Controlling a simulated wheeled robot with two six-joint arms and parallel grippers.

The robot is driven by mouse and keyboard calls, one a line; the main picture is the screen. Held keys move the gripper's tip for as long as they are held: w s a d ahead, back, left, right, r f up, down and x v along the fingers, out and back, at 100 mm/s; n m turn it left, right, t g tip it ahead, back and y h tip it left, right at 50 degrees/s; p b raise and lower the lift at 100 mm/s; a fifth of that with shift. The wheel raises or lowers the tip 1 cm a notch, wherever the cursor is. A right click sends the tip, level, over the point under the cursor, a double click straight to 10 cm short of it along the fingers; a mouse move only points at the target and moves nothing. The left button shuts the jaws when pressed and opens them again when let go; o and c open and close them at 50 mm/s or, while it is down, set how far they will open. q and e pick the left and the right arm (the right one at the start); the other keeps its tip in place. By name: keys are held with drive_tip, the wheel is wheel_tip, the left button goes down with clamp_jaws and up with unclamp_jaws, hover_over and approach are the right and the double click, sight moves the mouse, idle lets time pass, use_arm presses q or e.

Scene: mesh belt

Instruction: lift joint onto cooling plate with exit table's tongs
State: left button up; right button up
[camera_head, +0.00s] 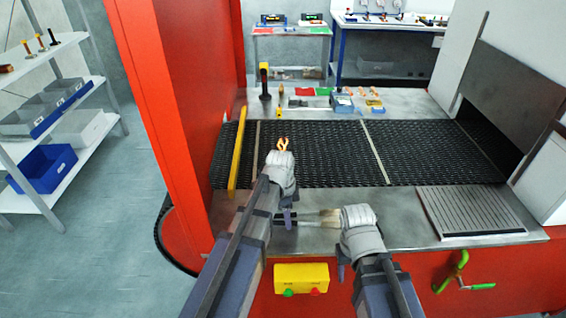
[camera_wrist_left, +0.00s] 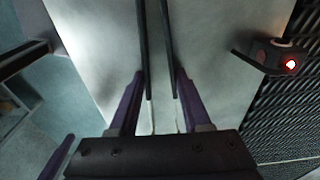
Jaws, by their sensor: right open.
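The joint (camera_head: 283,145) glows orange on the mesh belt, partly hidden behind my left wrist. In the left wrist view it is a dark block (camera_wrist_left: 268,55) with a red glowing spot, by the belt's edge. The tongs (camera_head: 318,216) have dark arms and a pale end, low over the steel front table. My left gripper (camera_head: 289,220) points down at them. In the left wrist view its purple fingers lie against both dark tong arms (camera_wrist_left: 171,50). My right gripper (camera_head: 341,268) is open and empty, right of the tongs. The grooved cooling plate (camera_head: 472,212) lies at right.
The mesh belt (camera_head: 330,145) runs across to a dark opening (camera_head: 495,95) at right. A yellow rail (camera_head: 238,150) and a red housing (camera_head: 190,80) stand at left. The table is clear before the plate.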

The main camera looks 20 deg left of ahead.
use_arm(q)
wheel_tip(320, 180, up, 12)
drive_tip(key=p, duration=1.1)
drive_tip(key=shift+f, duration=0.15)
wheel_tip(320, 180, down, 8)
drive_tip(key=b, duration=0.8)
drive_tip(key=shift+f, duration=0.15)
